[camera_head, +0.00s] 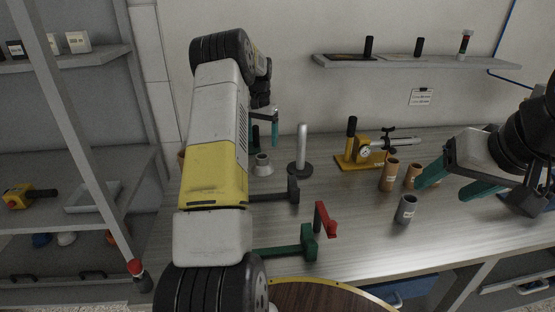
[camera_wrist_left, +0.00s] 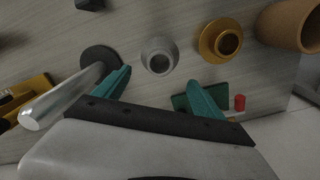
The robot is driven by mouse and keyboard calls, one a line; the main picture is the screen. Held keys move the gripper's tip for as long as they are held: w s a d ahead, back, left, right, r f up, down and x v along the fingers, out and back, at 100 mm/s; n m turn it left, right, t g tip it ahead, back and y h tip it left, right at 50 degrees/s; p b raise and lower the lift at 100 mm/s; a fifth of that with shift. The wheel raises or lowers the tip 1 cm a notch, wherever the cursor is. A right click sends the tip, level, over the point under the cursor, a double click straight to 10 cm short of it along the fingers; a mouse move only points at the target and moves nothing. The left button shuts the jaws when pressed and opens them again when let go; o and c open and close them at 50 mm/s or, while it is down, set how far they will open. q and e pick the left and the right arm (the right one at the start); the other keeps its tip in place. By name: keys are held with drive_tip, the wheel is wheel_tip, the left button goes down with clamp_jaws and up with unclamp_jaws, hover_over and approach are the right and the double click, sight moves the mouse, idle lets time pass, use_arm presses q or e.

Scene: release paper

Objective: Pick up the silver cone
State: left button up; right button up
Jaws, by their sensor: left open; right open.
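The silver cone (camera_head: 262,165) stands on the workbench just right of my left arm in the head view. In the left wrist view the silver cone (camera_wrist_left: 159,55) is seen from above, ahead of and between the fingers, with clear space around it. My left gripper (camera_wrist_left: 160,92) is open and empty, its teal fingers apart and not touching the cone. In the head view my left gripper (camera_head: 272,128) is partly hidden by my own arm. My right gripper (camera_head: 455,182) is open and empty over the right side of the bench.
A gold cone (camera_wrist_left: 220,42) and a brown tube (camera_wrist_left: 290,26) stand right of the silver cone in the wrist view. A metal post on a round base (camera_head: 302,152) stands close by. A yellow gauge fixture (camera_head: 364,152) and brown tubes (camera_head: 389,175) are further right.

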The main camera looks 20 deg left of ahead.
sight(262, 156)
use_arm(q)
drive_tip(key=f, duration=0.8)
drive_tip(key=shift+s+f, duration=0.15)
drive_tip(key=shift+s, duration=0.15)
drive_tip(key=c, duration=1.6)
